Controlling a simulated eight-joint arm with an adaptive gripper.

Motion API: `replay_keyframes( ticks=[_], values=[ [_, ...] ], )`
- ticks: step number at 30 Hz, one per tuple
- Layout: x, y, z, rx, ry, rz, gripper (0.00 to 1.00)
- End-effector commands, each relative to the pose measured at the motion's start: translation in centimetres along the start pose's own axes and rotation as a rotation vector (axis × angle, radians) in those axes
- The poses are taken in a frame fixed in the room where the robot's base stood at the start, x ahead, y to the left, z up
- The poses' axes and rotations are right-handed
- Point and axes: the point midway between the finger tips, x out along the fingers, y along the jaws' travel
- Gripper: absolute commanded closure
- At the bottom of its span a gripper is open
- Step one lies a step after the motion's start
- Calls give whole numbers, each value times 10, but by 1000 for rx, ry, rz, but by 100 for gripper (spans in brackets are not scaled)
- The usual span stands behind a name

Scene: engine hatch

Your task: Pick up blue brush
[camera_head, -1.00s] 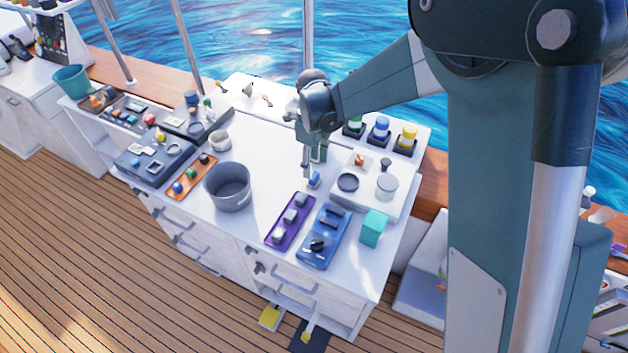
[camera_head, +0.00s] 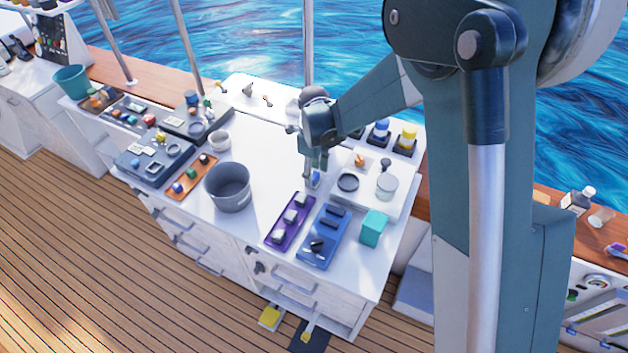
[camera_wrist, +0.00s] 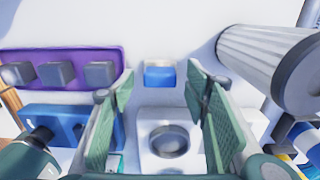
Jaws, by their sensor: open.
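The blue brush (camera_wrist: 160,76) shows in the wrist view as a small blue block with a pale upper edge, lying on the white counter. It sits beyond the fingertips and roughly centred between them. My gripper (camera_wrist: 160,88) is open, with a green finger pad on each side and nothing between the pads. In the head view my gripper (camera_head: 313,182) points down over the counter, just behind the purple and blue panels. The brush (camera_head: 315,178) is a small blue patch there, partly hidden by the fingers.
The purple panel (camera_head: 288,222) and blue panel (camera_head: 325,237) lie in front of the gripper. A raised white box (camera_head: 368,195) with round dials stands close on the right. A grey pot (camera_head: 229,188) stands to the left. The counter (camera_head: 262,150) behind the pot is clear.

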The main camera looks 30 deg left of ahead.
Motion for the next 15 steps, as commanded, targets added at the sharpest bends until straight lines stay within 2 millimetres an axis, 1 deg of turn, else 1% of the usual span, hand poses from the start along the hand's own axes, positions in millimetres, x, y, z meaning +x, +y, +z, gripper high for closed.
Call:
replay_keyframes(
  ticks=[3,6,15],
  values=[
    [10,0,0,0,0,0,54],
    [15,0,0,0,0,0,54],
    [16,0,0,0,0,0,54]
  ],
)
